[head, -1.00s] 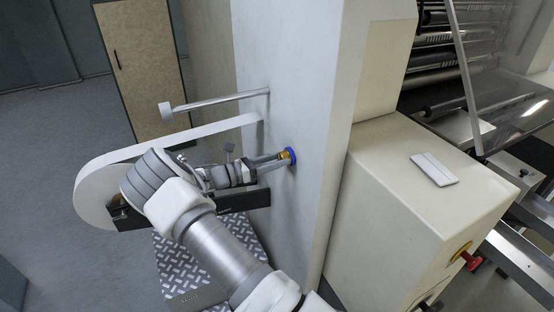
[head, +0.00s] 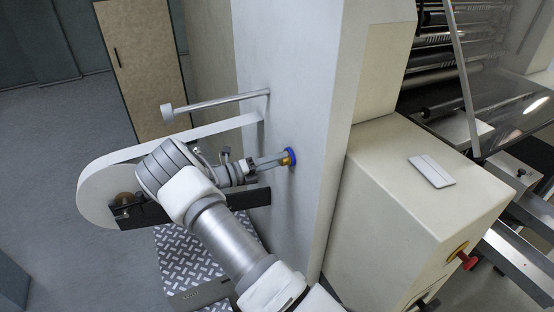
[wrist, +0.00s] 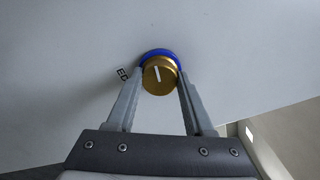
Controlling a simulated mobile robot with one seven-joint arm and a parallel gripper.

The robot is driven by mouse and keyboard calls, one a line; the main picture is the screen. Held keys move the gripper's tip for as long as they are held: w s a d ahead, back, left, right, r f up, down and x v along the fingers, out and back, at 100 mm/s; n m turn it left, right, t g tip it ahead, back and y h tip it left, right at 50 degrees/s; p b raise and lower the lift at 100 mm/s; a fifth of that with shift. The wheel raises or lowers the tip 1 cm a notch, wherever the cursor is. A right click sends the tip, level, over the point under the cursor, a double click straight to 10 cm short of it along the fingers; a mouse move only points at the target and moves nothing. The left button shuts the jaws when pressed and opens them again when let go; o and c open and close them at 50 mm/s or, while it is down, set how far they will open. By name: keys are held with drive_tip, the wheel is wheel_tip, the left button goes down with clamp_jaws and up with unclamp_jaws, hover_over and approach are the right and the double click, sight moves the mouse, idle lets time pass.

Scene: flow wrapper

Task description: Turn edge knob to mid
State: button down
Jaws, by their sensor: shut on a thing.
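The edge knob (wrist: 159,78) is brass with a white pointer line and a blue ring (wrist: 158,53) behind it. In the wrist view the line points up, tilted slightly left. The knob (head: 285,160) sits on the side of the white machine column in the head view. My gripper (wrist: 157,84) has one finger on each side of the knob and is shut on it. A dark label (wrist: 122,73), partly hidden, reads "ED" or similar at the knob's left.
A white film reel (head: 95,190) on a dark bracket is behind my arm. A metal rod (head: 215,101) sticks out of the column (head: 305,70) above the knob. A cream cabinet (head: 400,220) with a red knob (head: 467,260) stands at the right. A patterned step (head: 185,262) is below.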

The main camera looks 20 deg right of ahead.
drive_tip(key=shift+n, duration=0.7)
drive_tip(key=shift+c, duration=1.4)
unclamp_jaws()
drive_tip(key=a+b, duration=0.4)
drive_tip(key=a, duration=1.3)
drive_tip(key=shift+s+a, duration=0.25)
drive_tip(key=shift+s, duration=0.05)
